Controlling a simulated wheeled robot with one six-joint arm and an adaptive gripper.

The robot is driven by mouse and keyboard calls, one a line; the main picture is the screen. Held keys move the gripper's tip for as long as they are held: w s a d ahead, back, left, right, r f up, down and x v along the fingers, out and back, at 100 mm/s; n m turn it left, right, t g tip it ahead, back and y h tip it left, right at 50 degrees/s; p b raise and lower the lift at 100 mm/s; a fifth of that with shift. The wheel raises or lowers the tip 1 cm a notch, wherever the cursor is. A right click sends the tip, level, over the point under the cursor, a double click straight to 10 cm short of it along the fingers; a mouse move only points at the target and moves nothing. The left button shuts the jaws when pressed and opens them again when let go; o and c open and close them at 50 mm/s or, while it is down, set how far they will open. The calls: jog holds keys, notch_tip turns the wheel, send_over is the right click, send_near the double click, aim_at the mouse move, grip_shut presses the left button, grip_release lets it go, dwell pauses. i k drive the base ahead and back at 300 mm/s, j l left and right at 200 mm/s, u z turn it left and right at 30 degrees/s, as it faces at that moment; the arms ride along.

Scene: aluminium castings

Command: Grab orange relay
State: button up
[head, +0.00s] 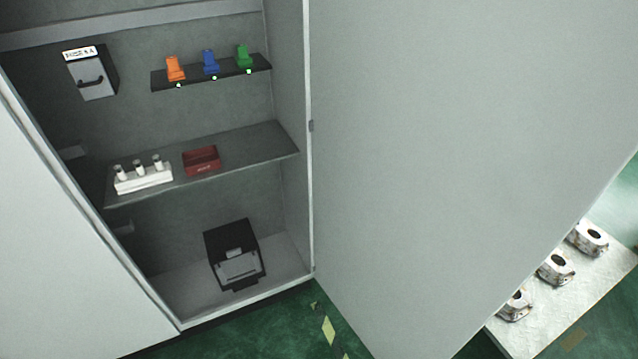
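The orange relay (175,69) stands upright at the left end of a small dark upper shelf (163,84) inside an open grey cabinet. A blue relay (211,62) and a green relay (243,57) stand to its right on the same shelf, spaced apart. My gripper is not in view, and nothing touches the orange relay.
A grey box with a handle (93,78) is on the back wall, left of the relays. The middle shelf (240,152) holds a white rack (143,181) and a red bin (202,160). A black device (234,254) sits below. The open door (440,150) fills the right. Castings (556,267) lie beyond.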

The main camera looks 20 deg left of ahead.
aim_at(173, 61)
jog(key=i+l+u, duration=0.1)
jog(key=l+u, duration=0.2)
jog(key=u, duration=0.15)
jog(key=l+u, duration=0.45)
jog(key=i+l+u, duration=0.1)
jog(key=l+u, duration=0.15)
jog(key=u, duration=0.2)
jog(key=l+u, duration=0.45)
jog(key=k+l+u, duration=0.15)
jog(key=l, duration=0.3)
jog(key=k+l+u, duration=0.15)
jog(key=l, duration=0.35)
jog(key=k+l+u, duration=0.15)
jog(key=l, duration=0.25)
jog(key=k+l+u, duration=0.15)
jog(key=k+l, duration=0.2)
jog(key=k+l+u, duration=0.15)
jog(key=l, duration=0.3)
jog(key=k+l, duration=0.65)
jog(key=l, duration=0.3)
jog(key=k+l, duration=0.35)
jog(key=i+j+z, duration=0.15)
jog(key=i+j, duration=0.45)
jog(key=i+j+z, duration=0.2)
jog(key=i+j, duration=0.45)
jog(key=i+j+z, duration=0.15)
jog(key=i+j, duration=0.4)
jog(key=j, duration=0.2)
